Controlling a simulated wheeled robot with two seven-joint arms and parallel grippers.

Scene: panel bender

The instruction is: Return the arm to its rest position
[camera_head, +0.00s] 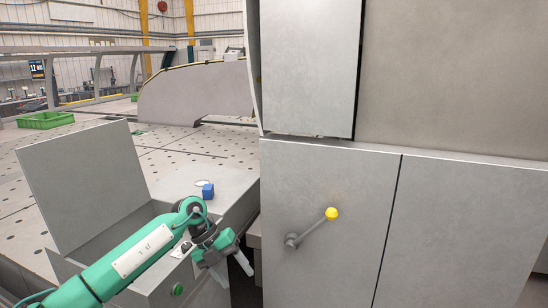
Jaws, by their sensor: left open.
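My left arm comes in green from the lower left, over an open grey box. My left gripper (233,268) is open and empty, with its fingers pointing down and to the right. It hangs in front of the box's right side, left of a grey cabinet door (325,180). A lever (311,228) with a yellow knob (332,213) sits on that door, to the right of the gripper and apart from it. My right gripper is not in view.
The grey box's lid (82,172) stands raised. A blue block (208,190) and a white disc (203,183) lie on the surface behind my wrist. A perforated table (165,150) with a green crate (45,120) extends behind.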

